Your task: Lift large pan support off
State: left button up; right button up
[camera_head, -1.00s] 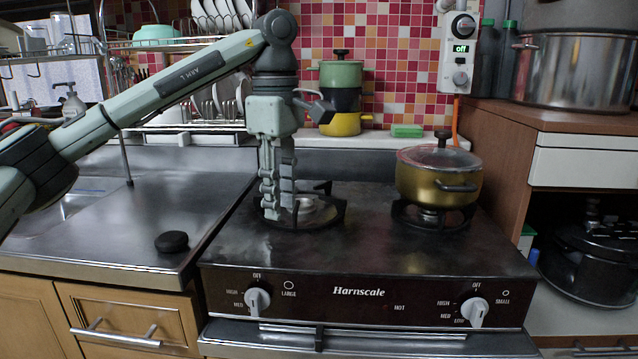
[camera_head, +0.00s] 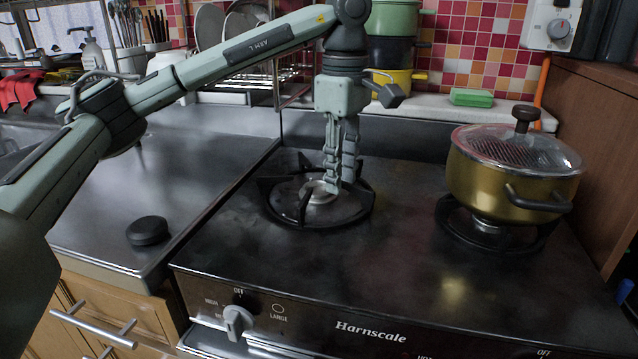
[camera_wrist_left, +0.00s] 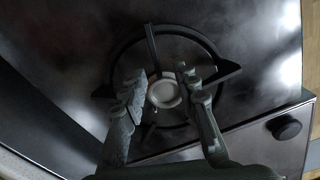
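The large pan support (camera_head: 318,224) is a black ring with prongs around the left burner, resting on the dark stove top. The silver burner cap (camera_head: 319,190) is at its centre. My left gripper (camera_head: 340,188) points down over the support, its fingertips near the burner cap. In the left wrist view the gripper (camera_wrist_left: 158,78) has its two fingers apart, with the burner cap (camera_wrist_left: 165,93) seen between them. The support (camera_wrist_left: 228,71) shows around the fingers there; I cannot tell whether they touch it. My right gripper is not in view.
A gold pot with a glass lid (camera_head: 510,178) stands on the right burner. A black round object (camera_head: 147,231) lies on the steel counter left of the stove. Stacked pots (camera_head: 392,45) and a green sponge (camera_head: 471,97) sit behind. The stove's front middle is clear.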

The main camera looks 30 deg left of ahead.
pick_arm(q)
jog(key=shift+f, duration=1.3)
grip_shut()
jog(key=shift+r, duration=0.1)
